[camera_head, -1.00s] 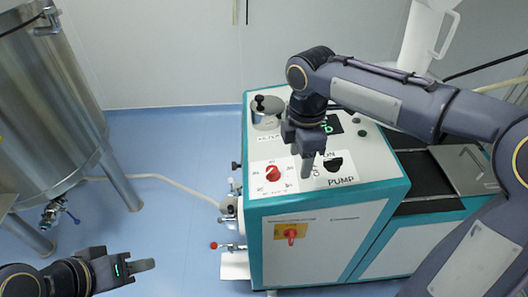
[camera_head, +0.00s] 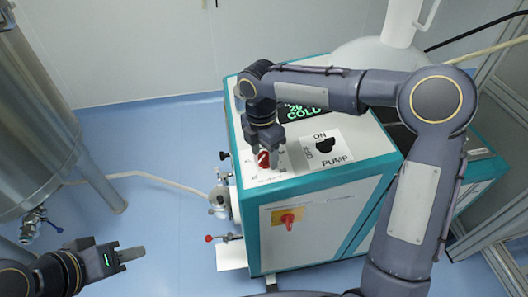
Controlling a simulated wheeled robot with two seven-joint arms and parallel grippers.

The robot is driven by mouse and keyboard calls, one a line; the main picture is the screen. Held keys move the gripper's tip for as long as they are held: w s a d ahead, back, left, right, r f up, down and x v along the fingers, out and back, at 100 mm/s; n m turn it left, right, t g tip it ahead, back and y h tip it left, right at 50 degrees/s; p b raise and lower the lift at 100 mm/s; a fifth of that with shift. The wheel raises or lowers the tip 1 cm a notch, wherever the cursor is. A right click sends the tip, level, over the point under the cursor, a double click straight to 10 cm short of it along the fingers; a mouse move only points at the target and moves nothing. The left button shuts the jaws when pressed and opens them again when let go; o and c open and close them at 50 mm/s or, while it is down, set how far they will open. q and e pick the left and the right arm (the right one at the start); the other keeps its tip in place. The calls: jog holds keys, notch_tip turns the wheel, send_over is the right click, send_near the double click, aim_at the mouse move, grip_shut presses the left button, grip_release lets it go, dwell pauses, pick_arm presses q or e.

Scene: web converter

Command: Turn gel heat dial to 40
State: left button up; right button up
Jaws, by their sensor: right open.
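The red dial (camera_head: 263,159) sits on the white panel on top of the teal-edged machine (camera_head: 330,200), at its front left. My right gripper (camera_head: 268,163) points down at the dial with its fingers open. The fingers partly cover the dial and its scale marks. I cannot tell whether they touch it. A dark display (camera_head: 303,111) behind the dial shows green text that reads like "20" and "COLD", partly covered by my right arm. My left gripper (camera_head: 138,254) is at the lower left, away from the machine, seen nearly side-on with nothing visible in it.
A black PUMP switch (camera_head: 324,146) marked ON and OFF is right of the dial. A red knob on a yellow plate (camera_head: 288,218) is on the front face. Valves and a hose (camera_head: 150,175) stick out on the left. A steel tank (camera_head: 35,120) stands at far left.

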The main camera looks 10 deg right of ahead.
jog(key=shift+c, duration=0.4)
jog(key=c, duration=0.9)
